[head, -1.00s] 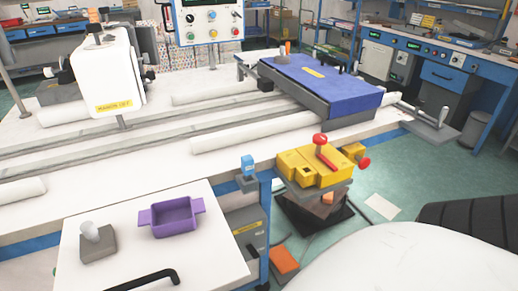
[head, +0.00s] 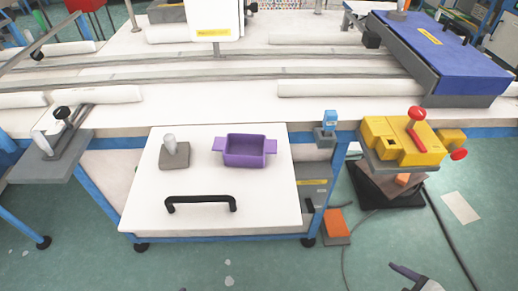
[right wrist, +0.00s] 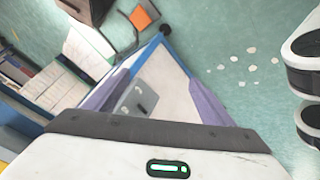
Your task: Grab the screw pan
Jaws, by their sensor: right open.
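The purple pan (head: 245,150), a small rectangular tray with a tab at each end, sits upright on the white cart top (head: 270,205). Its inside looks empty. My right gripper (head: 408,272) shows only partly at the bottom right of the head view, low over the floor and well away from the pan. In the right wrist view the two lavender fingers of my right gripper (right wrist: 158,98) are spread apart with nothing between them. I cannot make out the pan in that view. My left gripper cannot be made out.
A grey block with a white knob (head: 174,153) stands left of the pan. A black handle (head: 200,203) lies at the cart's front. A blue-topped piece (head: 328,128) and a yellow device (head: 402,140) stand to the right. An orange box (head: 336,223) is on the floor.

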